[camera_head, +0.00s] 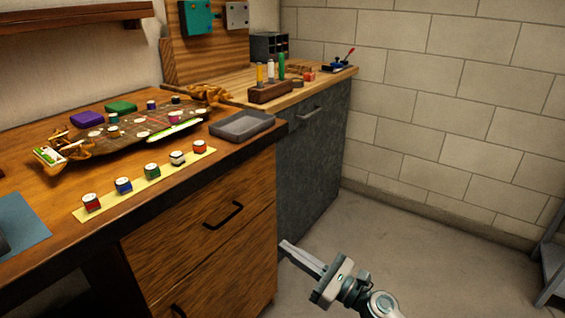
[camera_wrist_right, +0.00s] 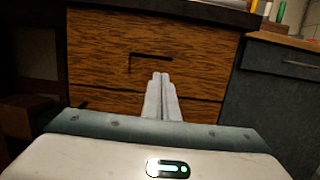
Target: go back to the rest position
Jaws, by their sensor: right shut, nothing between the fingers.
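My right gripper (camera_head: 287,247) is low in front of the wooden drawer cabinet, over the grey floor at the lower middle of the head view. Its fingers are together and hold nothing. In the right wrist view the closed fingers (camera_wrist_right: 161,80) point toward the wooden drawer fronts (camera_wrist_right: 200,50). My left gripper does not show in either view.
A dark grey cabinet (camera_head: 315,150) stands behind.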

